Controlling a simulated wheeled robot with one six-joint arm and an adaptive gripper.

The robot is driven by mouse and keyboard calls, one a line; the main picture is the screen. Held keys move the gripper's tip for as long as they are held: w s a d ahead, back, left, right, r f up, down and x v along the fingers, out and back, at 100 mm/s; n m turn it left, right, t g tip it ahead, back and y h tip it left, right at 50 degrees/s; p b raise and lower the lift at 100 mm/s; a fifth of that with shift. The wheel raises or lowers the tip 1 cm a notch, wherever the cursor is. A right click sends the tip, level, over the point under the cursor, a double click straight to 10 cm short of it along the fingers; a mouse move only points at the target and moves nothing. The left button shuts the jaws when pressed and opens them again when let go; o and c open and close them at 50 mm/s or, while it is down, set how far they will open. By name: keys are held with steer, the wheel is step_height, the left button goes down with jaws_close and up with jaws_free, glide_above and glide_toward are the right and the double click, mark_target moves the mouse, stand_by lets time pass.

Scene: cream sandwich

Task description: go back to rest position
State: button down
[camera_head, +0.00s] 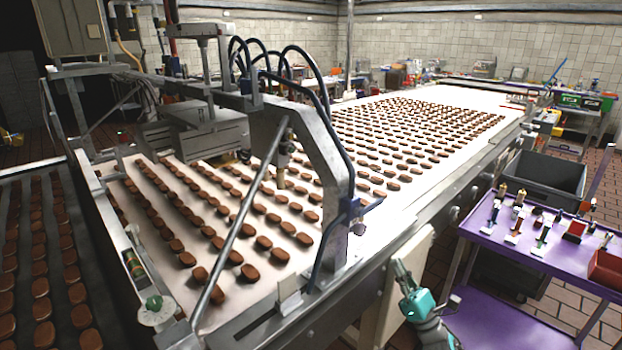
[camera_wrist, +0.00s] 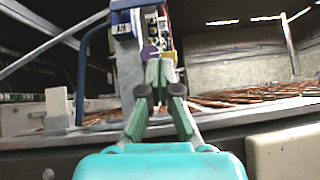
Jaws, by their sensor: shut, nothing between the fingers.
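My gripper (camera_head: 400,268) shows at the bottom centre right of the head view, teal and grey, beside the front side of the long conveyor (camera_head: 430,195). In the wrist view my gripper (camera_wrist: 159,92) points away from the camera. Its green fingers with dark pads are close together and hold nothing. The conveyor's metal edge (camera_wrist: 240,117) and rows of brown biscuits (camera_wrist: 255,99) lie beyond the fingers. A grey machine post with a blue top (camera_wrist: 127,22) stands behind them. The fingers appear apart from these things.
A purple cart (camera_head: 545,262) with small tools and a red bin (camera_head: 606,268) stands to the right. A dark grey crate (camera_head: 550,176) is behind it. A metal machine frame (camera_head: 330,150) arches over the conveyor. Tiled floor (camera_head: 575,300) shows around the cart.

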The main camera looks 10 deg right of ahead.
steer(key=s+a+f+m+h, duration=0.3)
steer(key=s+f+m+h, duration=0.15)
steer(key=s+m, duration=0.4)
steer(key=s+a+f+m+h, duration=0.35)
steer(key=s+f+m, duration=0.3)
steer(key=s, duration=0.25)
steer(key=s+a+f+m+h, duration=0.2)
steer(key=s+f+m+h, duration=0.25)
steer(key=s+m, duration=0.4)
steer(key=s+a+r+m+g, duration=0.1)
steer(key=s+m+g, duration=0.3)
steer(key=s+m, duration=0.4)
steer(key=s+a+r+m+g+h, duration=0.1)
steer(key=s+r+m+g, duration=0.3)
steer(key=s+m, duration=0.5)
steer(key=s+a, duration=0.1)
steer(key=s, duration=1)
steer(key=shift+h, duration=0.25)
